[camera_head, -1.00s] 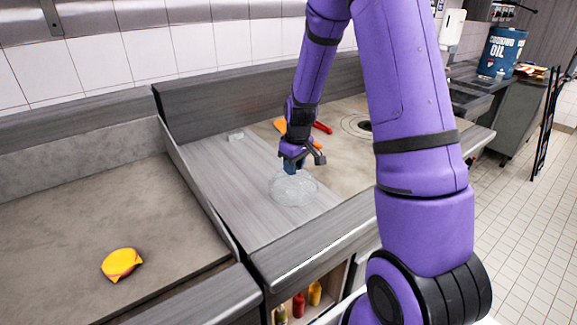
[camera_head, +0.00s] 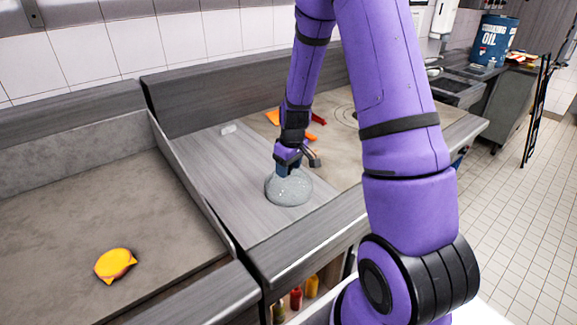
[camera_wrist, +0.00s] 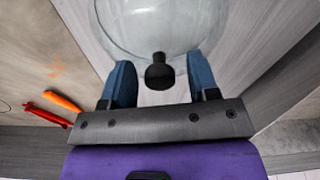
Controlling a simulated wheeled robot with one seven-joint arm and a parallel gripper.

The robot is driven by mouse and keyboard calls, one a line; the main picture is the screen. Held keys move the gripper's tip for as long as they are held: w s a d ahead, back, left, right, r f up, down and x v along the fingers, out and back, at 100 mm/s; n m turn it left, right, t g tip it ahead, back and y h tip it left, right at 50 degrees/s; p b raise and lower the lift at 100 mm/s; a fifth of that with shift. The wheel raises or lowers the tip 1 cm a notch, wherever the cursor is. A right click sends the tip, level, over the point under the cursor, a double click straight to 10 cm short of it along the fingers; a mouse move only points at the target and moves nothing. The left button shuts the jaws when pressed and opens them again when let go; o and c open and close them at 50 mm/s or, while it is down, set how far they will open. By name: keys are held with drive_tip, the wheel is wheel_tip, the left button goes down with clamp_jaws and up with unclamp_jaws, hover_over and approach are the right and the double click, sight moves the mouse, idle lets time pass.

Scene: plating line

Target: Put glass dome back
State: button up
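The clear glass dome (camera_head: 289,190) stands on the grey counter, below my gripper (camera_head: 288,168) in the head view. In the wrist view the dome (camera_wrist: 145,22) fills the top middle, with its round black knob (camera_wrist: 160,72) toward my gripper (camera_wrist: 160,80). The two blue fingers are apart, one on each side of the knob, with a visible gap on both sides. The gripper is open and holds nothing. Whether anything lies beneath the dome is not clear.
A yellow-orange food item (camera_head: 115,265) lies on the left counter, behind a raised divider (camera_head: 190,180). Orange and red utensils lie beyond my gripper; the red one (camera_wrist: 50,116) shows in the wrist view.

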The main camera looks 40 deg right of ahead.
sight(292, 175)
wheel_tip(292, 175, up, 12)
drive_tip(key=s, duration=0.1)
drive_tip(key=s+a+r+m+t, duration=0.1)
drive_tip(key=s+a+r, duration=0.35)
drive_tip(key=r, duration=0.25)
drive_tip(key=s+a+r+t, duration=0.1)
drive_tip(key=s+a+r, duration=0.2)
drive_tip(key=s+r, duration=0.3)
drive_tip(key=s+a+r+t, duration=0.1)
drive_tip(key=s+a+r, duration=0.1)
drive_tip(key=s, duration=0.5)
drive_tip(key=s+a+r+m, duration=0.1)
drive_tip(key=s+a+r, duration=0.2)
drive_tip(key=s+r, duration=0.2)
drive_tip(key=s, duration=0.3)
drive_tip(key=shift+a+m+t, duration=0.3)
drive_tip(key=shift+t, duration=0.1)
